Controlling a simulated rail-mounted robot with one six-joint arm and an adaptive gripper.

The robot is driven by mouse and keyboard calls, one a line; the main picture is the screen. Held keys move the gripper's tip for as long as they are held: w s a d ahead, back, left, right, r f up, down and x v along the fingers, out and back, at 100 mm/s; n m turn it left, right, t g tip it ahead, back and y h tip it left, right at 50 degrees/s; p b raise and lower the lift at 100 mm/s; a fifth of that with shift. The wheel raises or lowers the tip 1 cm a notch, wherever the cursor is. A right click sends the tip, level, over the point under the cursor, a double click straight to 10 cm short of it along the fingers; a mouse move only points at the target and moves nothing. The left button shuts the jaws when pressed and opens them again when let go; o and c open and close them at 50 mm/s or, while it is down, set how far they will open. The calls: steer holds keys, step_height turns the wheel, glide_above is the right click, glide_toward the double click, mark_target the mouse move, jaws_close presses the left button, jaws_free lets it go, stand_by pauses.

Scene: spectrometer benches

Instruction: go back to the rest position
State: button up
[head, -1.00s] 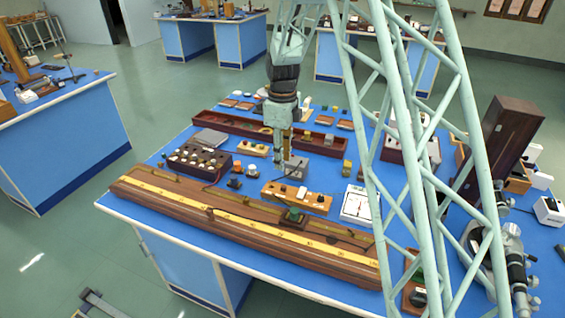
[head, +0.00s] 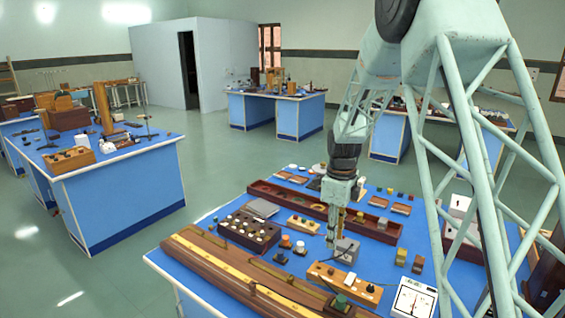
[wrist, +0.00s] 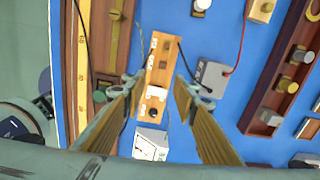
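My gripper (head: 335,235) hangs pointing down over the blue bench, close to a grey box (head: 346,251) in the head view. In the wrist view my gripper (wrist: 158,88) has its two fingers spread apart with nothing held between them. Beyond the gap lies a wooden strip with terminals (wrist: 163,65), with the grey box (wrist: 212,76) to the right of the fingers. The height of the fingertips above the bench is hard to tell.
A long wooden metre bridge (head: 230,278) lies along the front edge. A long red-brown tray (head: 310,208), a dark knobbed box (head: 249,230) and a white meter (head: 411,299) stand around my gripper. Another blue bench (head: 120,195) stands left, with open floor between.

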steer(key=s+r+n+t, duration=0.2)
steer(key=s+r+n, duration=1)
steer(key=s+r, duration=1.15)
steer(key=s+r+n+t, duration=0.1)
steer(key=s+n, duration=0.5)
steer(key=s, duration=0.8)
steer(key=s+r+n, duration=0.4)
steer(key=s+n, duration=0.2)
steer(key=s, duration=0.8)
steer(key=shift+s+d+t, duration=0.15)
steer(key=shift+s+t, duration=0.05)
steer(key=shift+t, duration=0.2)
